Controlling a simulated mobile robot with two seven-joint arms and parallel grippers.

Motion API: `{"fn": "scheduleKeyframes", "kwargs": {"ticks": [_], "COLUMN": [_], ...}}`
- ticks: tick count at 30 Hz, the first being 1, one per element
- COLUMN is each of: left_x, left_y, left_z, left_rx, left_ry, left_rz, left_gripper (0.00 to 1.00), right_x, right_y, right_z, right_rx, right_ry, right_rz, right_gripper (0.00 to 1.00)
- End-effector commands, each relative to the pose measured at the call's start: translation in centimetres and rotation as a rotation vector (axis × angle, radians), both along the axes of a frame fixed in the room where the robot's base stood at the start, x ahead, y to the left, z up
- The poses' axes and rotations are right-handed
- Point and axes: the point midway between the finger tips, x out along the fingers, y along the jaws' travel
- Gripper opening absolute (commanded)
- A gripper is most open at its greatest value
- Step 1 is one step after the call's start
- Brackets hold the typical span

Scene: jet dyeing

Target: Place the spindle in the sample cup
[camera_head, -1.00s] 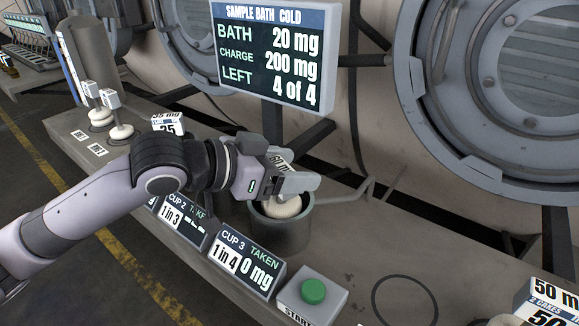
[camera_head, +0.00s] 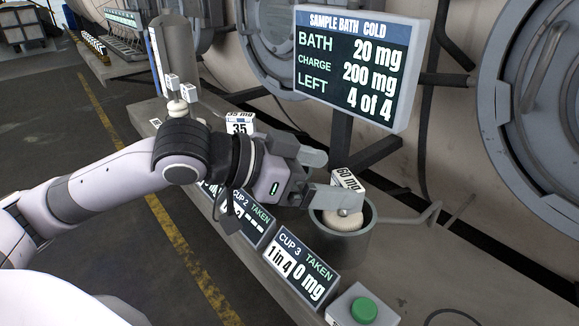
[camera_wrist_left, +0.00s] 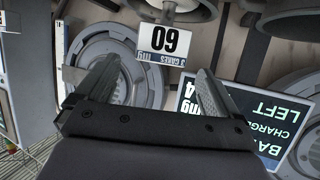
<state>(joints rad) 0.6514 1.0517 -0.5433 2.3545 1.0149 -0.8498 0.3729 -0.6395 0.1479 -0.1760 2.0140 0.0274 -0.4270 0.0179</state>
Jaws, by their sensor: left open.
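The spindle (camera_head: 343,219) has a pale round disc and a white tag reading 60 mg (camera_head: 347,181). It sits in the mouth of the grey sample cup (camera_head: 341,247) behind the CUP 3 sign; its lower part is hidden by the cup's wall. My left gripper (camera_head: 322,178) is open, just left of the tag. In the left wrist view the tag (camera_wrist_left: 164,45) shows beyond the open, empty fingers (camera_wrist_left: 150,85), with a pale disc above it. My right gripper is not in view.
The CUP 3 sign (camera_head: 302,268) and a green start button (camera_head: 364,310) stand in front of the cup. A bath display (camera_head: 352,68) hangs behind. More tagged spindles (camera_head: 178,98) stand at the left of the bench. A thin bar (camera_head: 412,218) runs right of the cup.

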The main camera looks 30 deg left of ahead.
Motion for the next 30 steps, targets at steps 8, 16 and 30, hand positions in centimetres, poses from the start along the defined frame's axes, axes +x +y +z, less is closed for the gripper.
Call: {"fn": "scheduleKeyframes", "kwargs": {"ticks": [8, 16, 30], "left_x": [-2.2, -3.5, -4.0], "left_y": [2.2, 3.4, 3.6], "left_z": [1.1, 1.9, 2.3], "left_rx": [0.003, 0.0, -0.002], "left_ry": [0.003, 0.0, 0.0], "left_rz": [0.003, 0.002, -0.001], "left_gripper": [0.95, 0.95, 0.95], "right_x": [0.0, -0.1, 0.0], "right_y": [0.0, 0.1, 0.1], "right_z": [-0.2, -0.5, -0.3], "right_rx": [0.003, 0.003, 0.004], "right_ry": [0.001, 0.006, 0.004], "right_rz": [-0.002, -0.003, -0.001], "right_gripper": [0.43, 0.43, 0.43]}}
